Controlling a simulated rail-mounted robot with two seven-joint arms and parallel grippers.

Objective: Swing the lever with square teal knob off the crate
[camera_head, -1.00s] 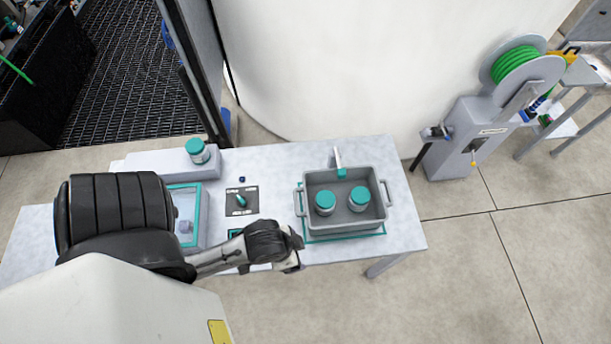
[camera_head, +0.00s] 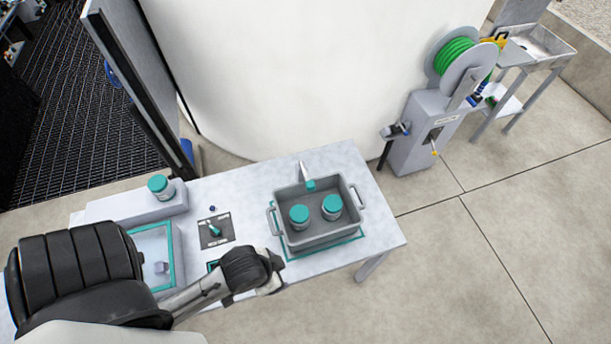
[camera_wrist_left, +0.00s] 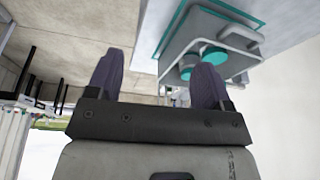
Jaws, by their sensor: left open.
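The lever has a pale arm (camera_head: 304,171) and a square teal knob (camera_head: 310,186). It stands behind the crate, and its knob overlaps the far rim of the grey crate (camera_head: 322,239). Two teal-lidded jars (camera_head: 299,216) (camera_head: 332,207) are inside the crate. My left gripper (camera_head: 272,284) is in front of the crate's near left corner, apart from the lever. In the left wrist view its two fingers (camera_wrist_left: 160,64) are spread with nothing between them, and the crate (camera_wrist_left: 180,45) shows beyond. My right gripper is not in view.
A dial panel (camera_head: 215,231) and a teal-framed box (camera_head: 150,245) are left of the crate. Another teal-lidded jar (camera_head: 161,188) stands on a raised block (camera_head: 115,208). A hose reel stand (camera_head: 410,150) is at the right. The table (camera_head: 378,228) is clear right of the crate.

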